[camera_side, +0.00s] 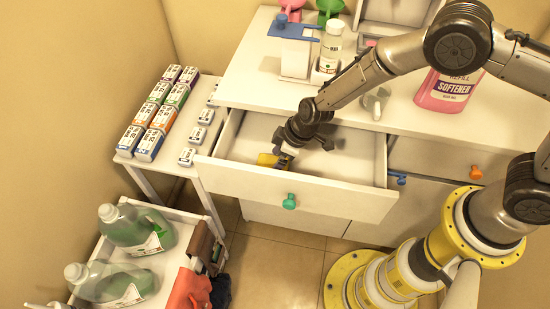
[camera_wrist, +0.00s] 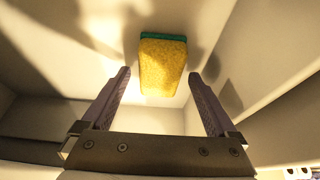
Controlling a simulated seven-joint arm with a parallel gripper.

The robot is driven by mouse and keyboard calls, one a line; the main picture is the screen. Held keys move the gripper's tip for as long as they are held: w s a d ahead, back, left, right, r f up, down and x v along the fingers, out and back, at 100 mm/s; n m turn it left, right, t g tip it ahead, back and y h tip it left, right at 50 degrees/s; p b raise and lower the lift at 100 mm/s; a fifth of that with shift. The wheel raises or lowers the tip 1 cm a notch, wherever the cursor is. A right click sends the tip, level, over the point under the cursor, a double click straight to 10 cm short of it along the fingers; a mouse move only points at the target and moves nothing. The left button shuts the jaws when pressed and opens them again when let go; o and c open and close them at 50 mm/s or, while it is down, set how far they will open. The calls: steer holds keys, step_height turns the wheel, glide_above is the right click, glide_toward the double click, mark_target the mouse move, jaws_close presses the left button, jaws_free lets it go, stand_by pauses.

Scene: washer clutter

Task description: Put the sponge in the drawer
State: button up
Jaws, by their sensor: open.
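The sponge (camera_wrist: 162,66) is yellow with a green layer along one edge. It lies inside the open drawer, and in the side view (camera_side: 267,160) its yellow part shows low in the drawer, partly hidden by my gripper. The drawer (camera_side: 285,192) is white, pulled out from the cabinet, with a teal knob (camera_side: 289,202) on its front. My gripper (camera_side: 283,155) reaches down into the drawer beside the sponge. In the wrist view my gripper (camera_wrist: 160,90) is open, its two fingers apart and nothing held between them. The sponge appears beyond the fingertips, apart from both.
A side table at left carries several small boxes (camera_side: 158,112). A cart below holds green jugs (camera_side: 137,228). The drawer has bare floor around the sponge.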

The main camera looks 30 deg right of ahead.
steer(key=shift+r, duration=0.1)
steer(key=v, duration=1.2)
steer(key=s+d+r+m, duration=0.1)
steer(key=s+d+r, duration=0.15)
steer(key=r, duration=0.35)
steer(key=s+d+r+m+t, duration=0.1)
steer(key=s+d+r+m, duration=0.1)
steer(key=d+r, duration=0.25)
steer(key=s+d+r+m, duration=0.1)
steer(key=s+d+r, duration=0.15)
steer(key=r, duration=0.35)
steer(key=s+d+r+m+h, duration=0.1)
steer(key=s+d+r+m, duration=0.1)
steer(key=s+d, duration=0.3)
steer(key=s+d+r+m+t+h, duration=0.1)
steer(key=s+d, duration=0.4)
steer(key=s, duration=0.5)
steer(key=shift+s+d+r+m+h, duration=0.2)
steer(key=shift+r+m+h, duration=0.4)
steer(key=shift+r+m, duration=0.35)
